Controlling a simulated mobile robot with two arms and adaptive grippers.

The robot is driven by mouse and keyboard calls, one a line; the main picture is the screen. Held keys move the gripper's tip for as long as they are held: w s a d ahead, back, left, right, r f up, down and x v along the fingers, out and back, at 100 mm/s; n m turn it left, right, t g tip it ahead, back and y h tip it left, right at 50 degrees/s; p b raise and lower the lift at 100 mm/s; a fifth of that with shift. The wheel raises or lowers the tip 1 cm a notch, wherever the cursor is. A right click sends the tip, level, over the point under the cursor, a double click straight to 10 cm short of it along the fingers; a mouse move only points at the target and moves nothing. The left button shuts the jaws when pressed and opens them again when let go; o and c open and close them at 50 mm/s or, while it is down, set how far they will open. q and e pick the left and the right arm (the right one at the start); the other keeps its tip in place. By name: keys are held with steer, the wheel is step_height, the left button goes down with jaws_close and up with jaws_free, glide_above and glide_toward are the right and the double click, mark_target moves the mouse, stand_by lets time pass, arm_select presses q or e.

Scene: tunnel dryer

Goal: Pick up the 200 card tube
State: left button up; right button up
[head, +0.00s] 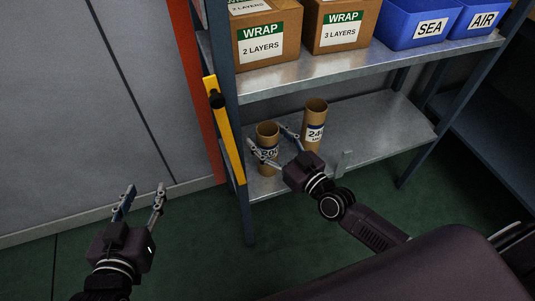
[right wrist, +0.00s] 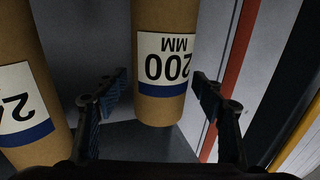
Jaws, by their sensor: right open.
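The 200 card tube (head: 267,167) stands upright on the lower shelf, a short brown cylinder with a white and blue label. In the right wrist view the tube (right wrist: 163,30) appears upside down, its "200 MM" label between my fingers. My right gripper (head: 267,138) is open, with one finger to each side of the tube; I cannot tell whether either finger touches it. A taller tube (head: 315,112), label starting "24", stands to the right; it also shows at the left of the wrist view (right wrist: 20,90). My left gripper (head: 141,197) is open and empty over the floor.
WRAP boxes (head: 268,38) and blue bins (head: 418,27) sit on the shelf above. A yellow bar (head: 226,135) runs along the left post.

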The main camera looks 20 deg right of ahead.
steer(key=shift+c, duration=0.3)
steer(key=c, duration=1.3)
